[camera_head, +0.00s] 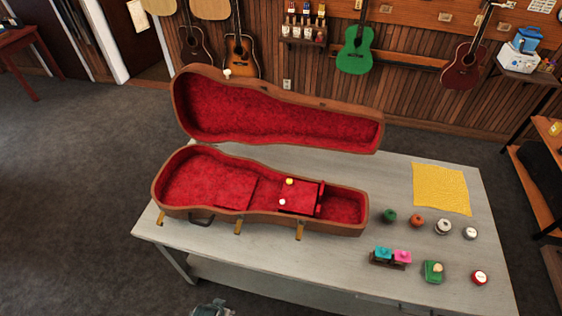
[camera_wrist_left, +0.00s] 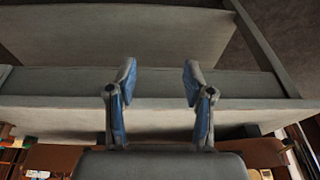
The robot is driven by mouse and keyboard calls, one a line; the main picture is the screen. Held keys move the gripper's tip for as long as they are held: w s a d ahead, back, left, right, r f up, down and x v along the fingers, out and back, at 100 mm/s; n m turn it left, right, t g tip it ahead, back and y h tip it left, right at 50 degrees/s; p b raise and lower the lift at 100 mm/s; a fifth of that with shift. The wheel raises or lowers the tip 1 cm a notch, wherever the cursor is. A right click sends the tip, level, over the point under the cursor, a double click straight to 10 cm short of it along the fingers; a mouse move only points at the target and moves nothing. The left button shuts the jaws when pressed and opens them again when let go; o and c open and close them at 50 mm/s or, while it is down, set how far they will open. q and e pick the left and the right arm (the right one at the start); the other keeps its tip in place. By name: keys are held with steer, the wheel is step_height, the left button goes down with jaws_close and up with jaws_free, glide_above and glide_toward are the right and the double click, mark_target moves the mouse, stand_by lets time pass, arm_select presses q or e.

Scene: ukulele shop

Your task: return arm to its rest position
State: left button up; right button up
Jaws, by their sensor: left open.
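My left gripper (camera_wrist_left: 158,82) shows in the left wrist view, with its two blue-padded fingers spread apart and nothing between them. Grey surfaces of the table (camera_wrist_left: 60,85) show behind the fingers. In the head view, only a small grey piece of my own arm shows at the bottom edge, left of centre, apart from the case. My right gripper is in neither view. The open instrument case (camera_head: 262,225), brown with red lining, lies on the grey table (camera_head: 340,270) with its lid (camera_head: 280,115) raised.
A small lined compartment (camera_head: 300,195) inside the case has a yellow and a white item on it. A yellow cloth (camera_head: 442,188) and several small round containers stand on the table's right side, near a teal and pink item (camera_head: 391,257). Floor (camera_head: 70,190) at left is clear.

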arm_select(q)
steer(key=s+f+g+b, duration=0.1)
steer(key=s+f+b, duration=0.15)
steer(key=f, duration=1.05)
steer(key=s+f+b, duration=0.2)
steer(key=s+f, duration=0.1)
steer(key=f, duration=0.9)
steer(key=s+a+f+g+b, duration=0.1)
steer(key=s+a+f+b, duration=0.2)
steer(key=s+f, duration=1.2)
steer(key=shift+s+a+f, duration=0.2)
steer(key=shift+s, duration=0.1)
